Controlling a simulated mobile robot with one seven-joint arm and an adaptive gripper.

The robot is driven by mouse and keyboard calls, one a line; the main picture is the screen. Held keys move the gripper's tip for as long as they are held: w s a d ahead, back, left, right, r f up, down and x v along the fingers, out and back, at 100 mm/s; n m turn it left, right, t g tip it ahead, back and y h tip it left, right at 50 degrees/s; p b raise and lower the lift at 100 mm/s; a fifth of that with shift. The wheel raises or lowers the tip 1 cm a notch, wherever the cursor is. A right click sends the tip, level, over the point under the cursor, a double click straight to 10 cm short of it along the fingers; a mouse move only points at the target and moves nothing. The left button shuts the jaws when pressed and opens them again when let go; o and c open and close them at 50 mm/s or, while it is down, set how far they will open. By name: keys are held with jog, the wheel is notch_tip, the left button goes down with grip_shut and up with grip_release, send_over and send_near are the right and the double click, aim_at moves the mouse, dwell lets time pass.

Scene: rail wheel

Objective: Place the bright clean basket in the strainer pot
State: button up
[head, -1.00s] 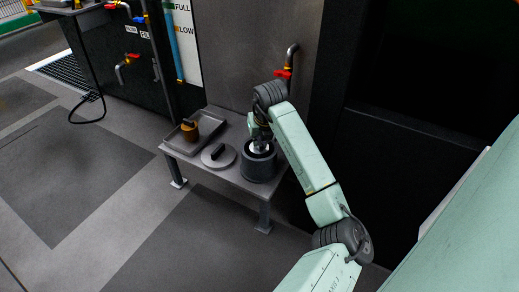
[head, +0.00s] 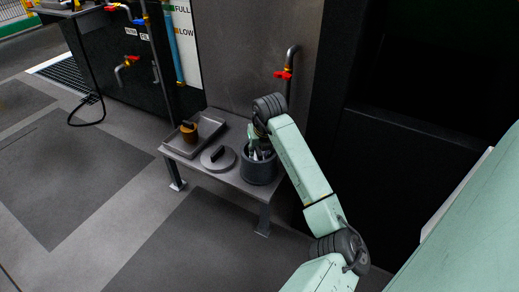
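The strainer pot (head: 258,174) is a dark grey cylinder standing at the right end of a low metal bench. My gripper (head: 259,153) points down at the pot's mouth, with its fingers at or inside the rim. Pale, whitish parts show in the mouth among the fingers; they are too small to tell basket from fingertips. I cannot tell whether the fingers hold anything. A brown, dirty-looking basket (head: 189,134) with a dark top stands in the tray at the left.
A shallow grey tray (head: 208,128) lies on the bench (head: 232,178). A round grey lid (head: 213,164) with a black handle lies between tray and pot. A pipe with a red valve (head: 284,74) rises behind the pot. The floor in front is clear.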

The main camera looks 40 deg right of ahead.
jog(key=shift+r, duration=0.3)
jog(key=p+v, duration=0.2)
jog(key=v, duration=0.9)
jog(key=shift+s+r+p, duration=0.2)
jog(key=shift+r+p, duration=0.1)
jog(key=shift+r, duration=0.05)
